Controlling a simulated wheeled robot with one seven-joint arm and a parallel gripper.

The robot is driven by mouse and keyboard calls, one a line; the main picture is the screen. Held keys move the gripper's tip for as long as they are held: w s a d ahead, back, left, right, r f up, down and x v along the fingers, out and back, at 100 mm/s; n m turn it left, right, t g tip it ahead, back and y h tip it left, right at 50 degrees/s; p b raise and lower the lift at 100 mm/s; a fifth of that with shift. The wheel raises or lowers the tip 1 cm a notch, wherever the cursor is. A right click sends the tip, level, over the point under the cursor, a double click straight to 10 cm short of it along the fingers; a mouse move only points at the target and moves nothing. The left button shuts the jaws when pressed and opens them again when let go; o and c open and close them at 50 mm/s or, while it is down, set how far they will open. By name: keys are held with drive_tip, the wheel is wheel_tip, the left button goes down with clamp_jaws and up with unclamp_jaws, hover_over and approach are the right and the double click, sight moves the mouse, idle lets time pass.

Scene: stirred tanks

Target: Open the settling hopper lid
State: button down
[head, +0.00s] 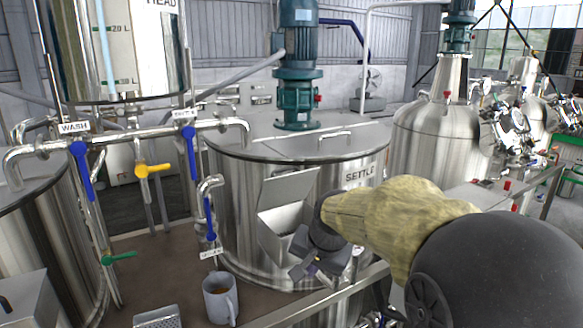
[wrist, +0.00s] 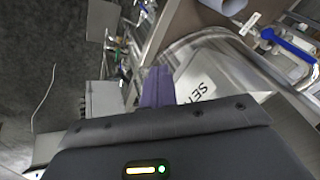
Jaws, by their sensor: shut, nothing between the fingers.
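The steel tank marked SETTLE (head: 232,215) stands in the middle of the head view. A grey metal hopper (head: 275,233) sits on its front, with a slanted flat panel (head: 288,190) at its top. I cannot tell for sure whether this panel is the lid or how far it stands open. My gripper (head: 304,270) is shut and empty, low in front of the hopper's right side, and my arm hides part of the hopper. In the wrist view, my shut purple fingers (wrist: 157,87) are beside a pale plate with the letters SE (wrist: 198,88). Contact is unclear.
A mug (head: 220,299) stands on the brown bench left of my gripper. Pipes with a blue-handled valve (head: 209,218) rise beside the tank. A steel rail (head: 318,301) runs along the front edge. A handle (head: 334,137) is on the tank top.

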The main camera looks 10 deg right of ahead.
drive_tip(key=w+r+m+t, duration=0.2)
drive_tip(key=w+r+m, duration=0.3)
drive_tip(key=r, duration=0.6)
drive_tip(key=m+t+y, duration=0.2)
approach(291, 178)
drive_tip(key=r, duration=0.3)
drive_tip(key=shift+w+d, duration=0.15)
drive_tip(key=shift+w, duration=0.25)
drive_tip(key=shift+w+f, duration=0.1)
drive_tip(key=shift+f, duration=0.05)
drive_tip(key=p+x, duration=0.2)
drive_tip(key=x, duration=0.7)
drive_tip(key=shift+w+f, duration=0.2)
drive_tip(key=shift+f, duration=0.1)
drive_tip(key=shift+a+r+p, duration=0.15)
drive_tip(key=shift+a+p, duration=0.05)
drive_tip(key=shift+p, duration=0.1)
